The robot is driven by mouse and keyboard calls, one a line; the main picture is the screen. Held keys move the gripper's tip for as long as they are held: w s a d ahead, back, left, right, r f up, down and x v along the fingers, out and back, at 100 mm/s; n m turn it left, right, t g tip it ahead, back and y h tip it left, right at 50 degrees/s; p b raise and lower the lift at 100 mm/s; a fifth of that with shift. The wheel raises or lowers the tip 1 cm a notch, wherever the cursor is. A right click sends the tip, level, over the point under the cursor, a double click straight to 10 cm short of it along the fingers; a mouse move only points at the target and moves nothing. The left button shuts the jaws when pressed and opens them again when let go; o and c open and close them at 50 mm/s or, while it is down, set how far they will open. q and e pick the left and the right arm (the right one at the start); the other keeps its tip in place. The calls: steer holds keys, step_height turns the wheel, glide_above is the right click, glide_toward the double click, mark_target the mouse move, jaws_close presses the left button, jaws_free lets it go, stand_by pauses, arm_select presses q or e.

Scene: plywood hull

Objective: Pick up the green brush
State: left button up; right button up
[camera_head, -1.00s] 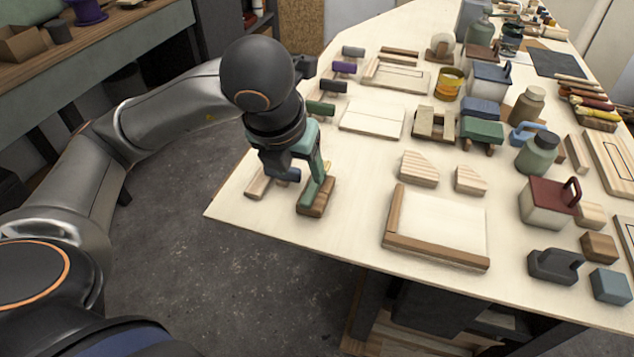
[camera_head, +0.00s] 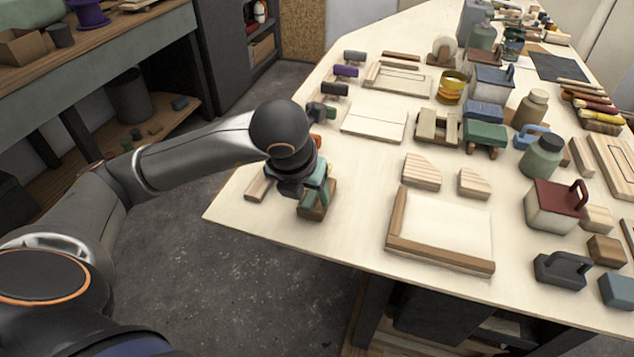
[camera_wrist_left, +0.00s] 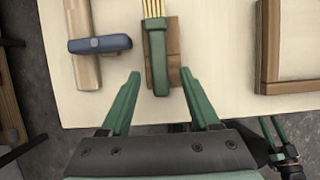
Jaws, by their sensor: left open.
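The green brush (camera_wrist_left: 157,60) shows in the left wrist view, with a green handle and pale yellow bristles pointing to the top edge. It lies on or against a brown wooden block (camera_wrist_left: 174,50). My left gripper (camera_wrist_left: 160,76) is open, with one green finger on each side of the handle's near end and gaps between. In the head view my left gripper (camera_head: 306,190) is low over the table's near-left corner and largely hides the brush. Green and black parts with an orange ring, probably my right gripper (camera_wrist_left: 272,130), show small at the lower right of the wrist view.
A mallet with a blue head (camera_wrist_left: 100,45) and wooden handle lies left of the brush. A wooden-framed tray (camera_head: 440,257) is to the right. Several handled tools (camera_head: 346,71) line the table's left edge. The table (camera_head: 355,185) is clear between brush and tray.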

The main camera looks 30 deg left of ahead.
arm_select(q)
steer(key=shift+c, duration=0.4)
jaws_close()
steer(key=shift+r, duration=0.1)
steer(key=shift+r, duration=0.6)
steer(key=s+d+r+p, duration=0.3)
steer(key=d+r, duration=0.8)
steer(key=d, duration=0.2)
steer(key=shift+s+d+r, duration=0.25)
steer(key=shift+d+r, duration=0.05)
